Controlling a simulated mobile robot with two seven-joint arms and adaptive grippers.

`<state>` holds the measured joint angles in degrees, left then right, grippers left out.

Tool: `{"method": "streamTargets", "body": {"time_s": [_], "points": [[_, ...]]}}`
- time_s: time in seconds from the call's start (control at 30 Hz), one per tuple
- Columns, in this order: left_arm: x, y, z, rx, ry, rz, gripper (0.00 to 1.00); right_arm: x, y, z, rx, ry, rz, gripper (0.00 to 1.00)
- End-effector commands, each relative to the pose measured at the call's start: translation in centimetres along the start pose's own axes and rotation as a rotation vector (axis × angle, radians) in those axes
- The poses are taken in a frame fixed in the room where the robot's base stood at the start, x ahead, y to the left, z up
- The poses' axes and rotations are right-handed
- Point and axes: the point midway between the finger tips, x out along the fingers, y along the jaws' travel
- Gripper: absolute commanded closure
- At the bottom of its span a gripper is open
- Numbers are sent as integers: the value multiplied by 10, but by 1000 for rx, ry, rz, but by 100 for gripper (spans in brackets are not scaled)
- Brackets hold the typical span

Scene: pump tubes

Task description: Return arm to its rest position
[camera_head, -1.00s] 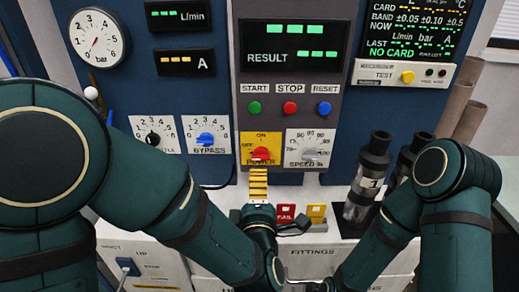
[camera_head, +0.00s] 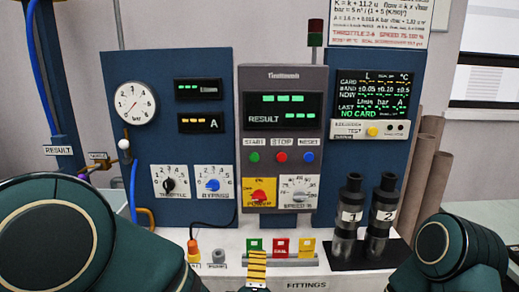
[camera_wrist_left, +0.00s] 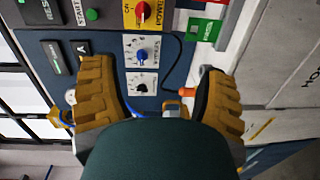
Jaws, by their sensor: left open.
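My left gripper (camera_head: 257,268) shows low in the head view, at the bottom edge, below the power switch (camera_head: 259,196) and in front of the fittings bench. Only one yellow ribbed finger shows clearly there. In the left wrist view my left gripper (camera_wrist_left: 160,97) has its two yellow fingers wide apart with nothing between them. The power switch, a red knob on a yellow plate, shows upside down beyond the fingers (camera_wrist_left: 142,13). My left upper arm fills the lower left of the head view. My right arm (camera_head: 450,255) shows only in part at the lower right; its gripper is hidden.
The blue panel carries a round gauge (camera_head: 135,105), the throttle knob (camera_head: 169,185) and the bypass knob (camera_head: 212,186). Two black tubes (camera_head: 348,215) (camera_head: 385,212) stand in a dark base at the right. Green, red and yellow cards (camera_head: 281,247) stand on the bench close to my left gripper.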

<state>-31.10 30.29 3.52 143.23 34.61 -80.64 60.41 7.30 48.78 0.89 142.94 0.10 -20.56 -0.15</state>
Motion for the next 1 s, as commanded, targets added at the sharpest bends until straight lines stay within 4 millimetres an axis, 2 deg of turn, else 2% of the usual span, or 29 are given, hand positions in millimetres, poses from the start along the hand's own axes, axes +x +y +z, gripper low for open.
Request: {"method": "streamTargets", "body": {"time_s": [0.03,0.17,0.27,0.33,0.43,0.5,0.6,0.7,0.8,1.0], "points": [[7,-21,-5,59,-16,-62,27,0,0,-1,0,2,0,53],[15,-75,-12,226,-103,-219,27,0,0,-1,0,3,0,53],[14,-123,-20,366,-202,-355,27,0,0,-1,0,2,0,53],[8,-162,-27,471,-298,-460,27,0,0,-1,0,2,0,53],[-14,-223,-40,622,-488,-615,27,0,0,-1,0,2,0,53],[-36,-259,-47,709,-641,-700,27,0,0,-1,0,2,0,53],[-68,-297,-56,794,-843,-777,27,0,0,-1,0,2,0,53],[-94,-319,-62,841,-996,-810,27,0,0,-1,0,2,0,53],[-109,-329,-64,864,-1084,-820,27,0,0,-1,0,2,0,53],[-114,-332,-65,873,-1116,-820,27,0,0,-1,0,2,0,53]]}}
